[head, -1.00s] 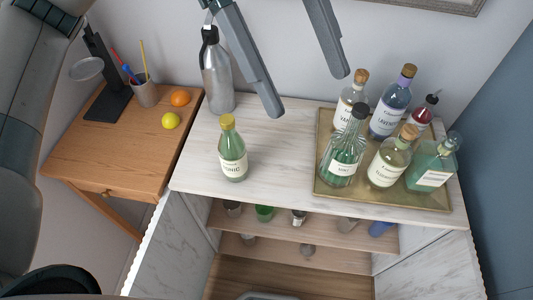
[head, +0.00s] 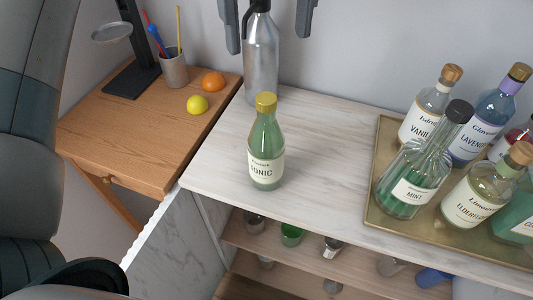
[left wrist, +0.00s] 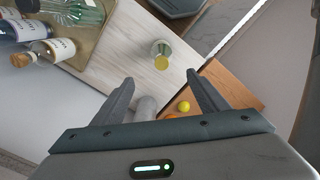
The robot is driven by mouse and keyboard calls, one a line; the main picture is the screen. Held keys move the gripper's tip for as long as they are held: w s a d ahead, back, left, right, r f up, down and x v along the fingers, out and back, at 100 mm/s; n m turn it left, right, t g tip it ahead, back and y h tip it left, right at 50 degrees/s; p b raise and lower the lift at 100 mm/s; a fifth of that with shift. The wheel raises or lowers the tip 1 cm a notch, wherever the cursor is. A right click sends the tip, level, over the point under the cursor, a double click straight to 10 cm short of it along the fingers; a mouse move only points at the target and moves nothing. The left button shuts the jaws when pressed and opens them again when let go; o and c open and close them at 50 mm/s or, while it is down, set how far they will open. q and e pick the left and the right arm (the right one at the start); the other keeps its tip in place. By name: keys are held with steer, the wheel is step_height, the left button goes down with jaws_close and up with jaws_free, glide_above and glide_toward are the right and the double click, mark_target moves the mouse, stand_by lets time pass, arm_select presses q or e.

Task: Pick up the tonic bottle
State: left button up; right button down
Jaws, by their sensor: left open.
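The tonic bottle (head: 266,150) is green glass with a yellow cap and a white label. It stands upright on the pale marble counter (head: 330,170), left of the tray. In the left wrist view the tonic bottle (left wrist: 161,50) shows from above, just beyond the fingertips. My left gripper (head: 268,44) is open, its two fingers hanging at the top of the head view, higher than the tonic bottle and apart from it. In the left wrist view the left gripper (left wrist: 159,76) has nothing between its fingertips. My right gripper is not in view.
A silver flask (head: 261,65) stands behind the tonic bottle. A brass tray (head: 385,135) at the right holds several bottles, including a mint one (head: 412,185). A wooden desk (head: 120,135) at the left bears an orange, a lemon and a pen cup. Counter around the tonic bottle is clear.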

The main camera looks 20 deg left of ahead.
mark_target(268, 98)
arm_select(q)
steer(key=shift+f, duration=0.15)
step_height(268, 98, down, 12)
steer(key=shift+p, duration=1.05)
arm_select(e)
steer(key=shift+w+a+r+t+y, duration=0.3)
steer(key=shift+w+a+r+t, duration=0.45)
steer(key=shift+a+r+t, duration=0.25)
arm_select(q)
steer(key=shift+f, duration=0.1)
steer(key=shift+f+p, duration=0.25)
steer(key=shift+p, duration=0.05)
steer(key=shift+a+f+p, duration=0.2)
steer(key=shift+f+p, duration=0.35)
steer(key=shift+f, duration=0.35)
step_height(268, 98, down, 2)
steer(key=shift+f, duration=0.35)
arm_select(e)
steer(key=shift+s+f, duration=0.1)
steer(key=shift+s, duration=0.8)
arm_select(q)
steer(key=shift+c, duration=0.4)
